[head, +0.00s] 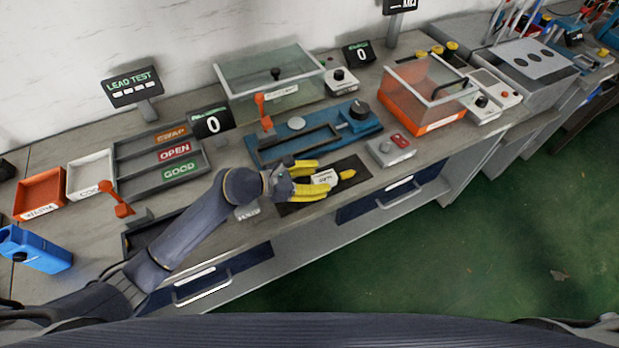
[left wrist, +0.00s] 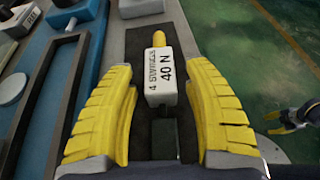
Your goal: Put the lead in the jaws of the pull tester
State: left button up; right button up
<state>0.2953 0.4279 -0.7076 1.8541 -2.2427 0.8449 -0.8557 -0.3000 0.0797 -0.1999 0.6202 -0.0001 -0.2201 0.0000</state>
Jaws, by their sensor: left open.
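My right gripper (left wrist: 288,120) is small over the green floor.
A grey box with a red button (head: 390,150) stands right of the mat. Behind are a clear-lidded box (head: 275,80) and an orange bin (head: 425,95). A tray marked SWAP, OPEN, GOOD (head: 160,160) stands left. The bench's front edge is close to the mat.

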pick_arm(q)
jog(key=v, duration=1.7)
jog(key=shift+a, duration=0.15)
pick_arm(e)
jog(key=o, duration=0.3)
pick_arm(q)
jog(key=shift+s, duration=0.15)
pick_arm(e)
jog(key=shift+d, duration=0.1)
